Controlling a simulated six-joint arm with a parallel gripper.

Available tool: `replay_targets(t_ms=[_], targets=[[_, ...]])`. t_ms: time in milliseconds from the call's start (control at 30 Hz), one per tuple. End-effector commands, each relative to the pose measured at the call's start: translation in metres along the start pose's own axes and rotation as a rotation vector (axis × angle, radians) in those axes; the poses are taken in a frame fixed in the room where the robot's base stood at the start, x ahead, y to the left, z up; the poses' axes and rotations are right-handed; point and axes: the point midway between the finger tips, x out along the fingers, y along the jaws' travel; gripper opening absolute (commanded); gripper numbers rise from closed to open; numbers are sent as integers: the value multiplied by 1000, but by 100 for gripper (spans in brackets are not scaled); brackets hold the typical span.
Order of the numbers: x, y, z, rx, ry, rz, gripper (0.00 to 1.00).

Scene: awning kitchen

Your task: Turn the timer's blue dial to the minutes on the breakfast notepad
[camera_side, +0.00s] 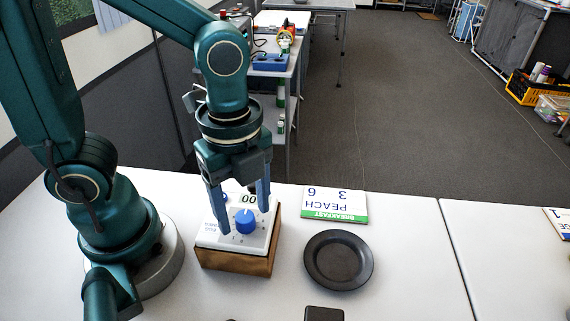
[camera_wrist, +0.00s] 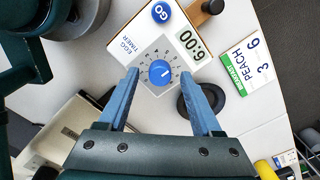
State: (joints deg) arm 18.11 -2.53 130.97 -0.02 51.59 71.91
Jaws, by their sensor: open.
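The egg timer is a white-faced box (camera_side: 236,262) on a brown base on the white table. The breakfast notepad (camera_side: 333,205) has a green band and the writing PEACH, 3 and 6. My gripper (camera_side: 245,218) points down, open, with one finger on each side of the dial. Whether the fingers touch the dial is unclear.
A dark round plate (camera_side: 338,260) lies to the right of the timer. A small black object (camera_side: 324,314) is at the near table edge. Another card (camera_side: 560,222) lies at the far right. The table between plate and card is clear.

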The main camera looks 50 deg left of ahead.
Motion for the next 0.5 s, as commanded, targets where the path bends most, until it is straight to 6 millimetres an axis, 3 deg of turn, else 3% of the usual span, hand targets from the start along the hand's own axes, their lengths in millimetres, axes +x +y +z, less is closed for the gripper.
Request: replay_targets(t_ms=[300,500], targets=[[-37,-1,0,0,2,-7,66],[-47,0,0,0,1,-3,66]])
